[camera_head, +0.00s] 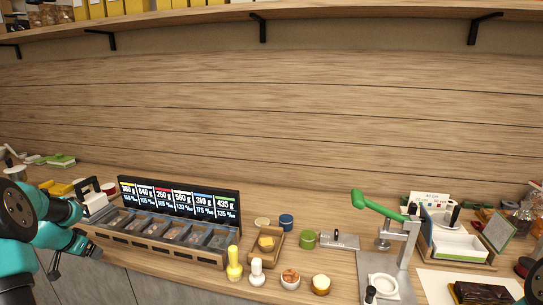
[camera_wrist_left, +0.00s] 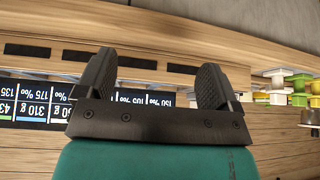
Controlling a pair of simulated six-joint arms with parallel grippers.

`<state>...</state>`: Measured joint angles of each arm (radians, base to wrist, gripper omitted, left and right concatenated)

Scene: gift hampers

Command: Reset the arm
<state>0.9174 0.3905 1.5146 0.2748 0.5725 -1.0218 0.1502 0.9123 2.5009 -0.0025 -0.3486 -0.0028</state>
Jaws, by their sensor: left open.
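My left gripper (camera_head: 74,262) is at the lower left of the head view, in front of the counter's left end and left of the compartment rack. In the left wrist view, its two black fingers (camera_wrist_left: 153,82) stand wide apart with nothing between them. My right gripper does not show; only a small piece of my right arm is at the lower right edge of the head view.
A compartment rack (camera_head: 160,245) with a display board (camera_head: 181,208) stands nearest the left arm. Several small jars, a green-handled press (camera_head: 375,205) and a white tray (camera_head: 459,247) stand farther right.

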